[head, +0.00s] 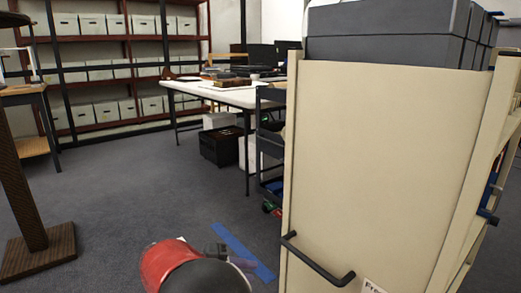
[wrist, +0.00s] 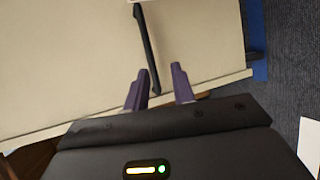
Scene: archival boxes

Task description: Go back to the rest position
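I cannot tell whether the fingers touch the handle. In the head view my red and dark arm is low in the middle, left of the cart (head: 385,150) and its handle (head: 318,262). The fingers are mostly hidden there behind the arm.
Dark grey archival boxes (head: 385,32) sit on top of the cart. A white table (head: 235,96) with items on it stands behind, with a black crate (head: 220,145) below. Shelves of white boxes line the back wall. Grey carpet (head: 130,190) is open at left, beside a brown post (head: 22,190).

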